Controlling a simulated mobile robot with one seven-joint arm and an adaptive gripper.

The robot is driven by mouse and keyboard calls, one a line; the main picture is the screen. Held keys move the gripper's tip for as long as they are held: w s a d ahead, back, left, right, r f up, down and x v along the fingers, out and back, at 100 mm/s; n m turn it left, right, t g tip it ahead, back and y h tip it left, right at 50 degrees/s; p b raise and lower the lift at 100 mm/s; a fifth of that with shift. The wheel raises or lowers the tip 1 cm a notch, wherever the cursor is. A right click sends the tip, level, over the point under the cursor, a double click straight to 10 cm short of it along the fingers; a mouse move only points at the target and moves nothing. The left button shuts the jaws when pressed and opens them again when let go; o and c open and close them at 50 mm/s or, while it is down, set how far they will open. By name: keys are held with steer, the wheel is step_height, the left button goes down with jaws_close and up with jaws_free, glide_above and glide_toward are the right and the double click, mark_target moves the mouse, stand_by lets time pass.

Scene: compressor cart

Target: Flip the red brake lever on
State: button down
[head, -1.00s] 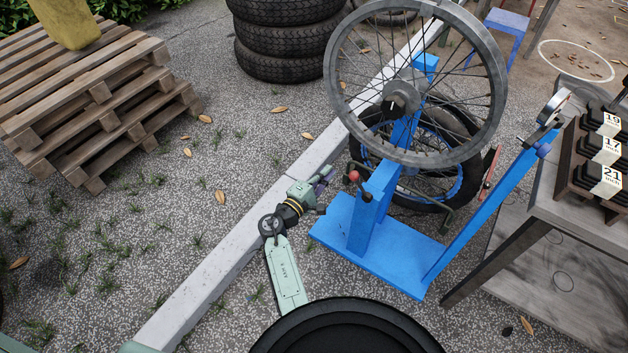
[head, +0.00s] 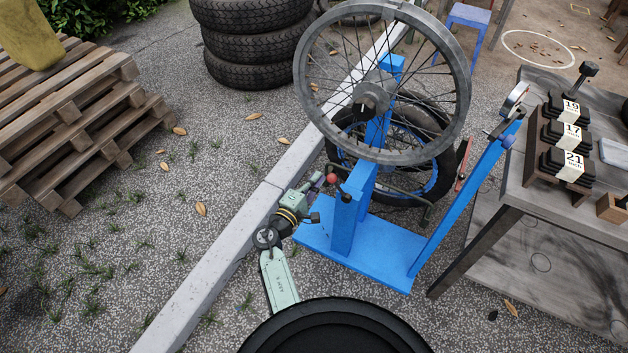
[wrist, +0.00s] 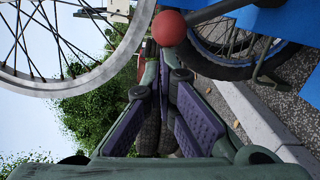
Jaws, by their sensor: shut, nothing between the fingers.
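The red brake lever has a red ball knob (head: 332,178) on a short dark rod, fixed to the blue wheel stand (head: 349,222). The rod leans up and left from the post. My gripper (head: 319,180) is just left of the knob, its fingers pointing at it. In the wrist view, the red knob (wrist: 169,28) is large, just beyond the fingertips. The gripper's purple-padded fingers (wrist: 166,82) are together with nothing between them. I cannot tell whether they touch the knob.
A spoked wheel (head: 448,62) hangs on the stand above and right of the lever. Another tyred wheel stands behind the post. Stacked tyres (head: 237,45) and wooden pallets (head: 80,120) are at the back left. A concrete curb (head: 220,255) runs beside the arm.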

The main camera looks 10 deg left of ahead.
steer(key=shift+d+r+m, duration=0.2)
steer(key=shift+d+m, duration=0.05)
steer(key=shift+m, duration=0.05)
steer(key=s+d+r+m+b, duration=0.1)
steer(key=s+d+m+b, duration=0.1)
steer(key=d+m+b, duration=0.3)
steer(key=s+d+r+m+b, duration=0.1)
steer(key=d+r+m+b, duration=0.1)
steer(key=d+m+b, duration=0.4)
steer(key=shift+s, duration=0.35)
stand_by(0.3)
stand_by(0.4)
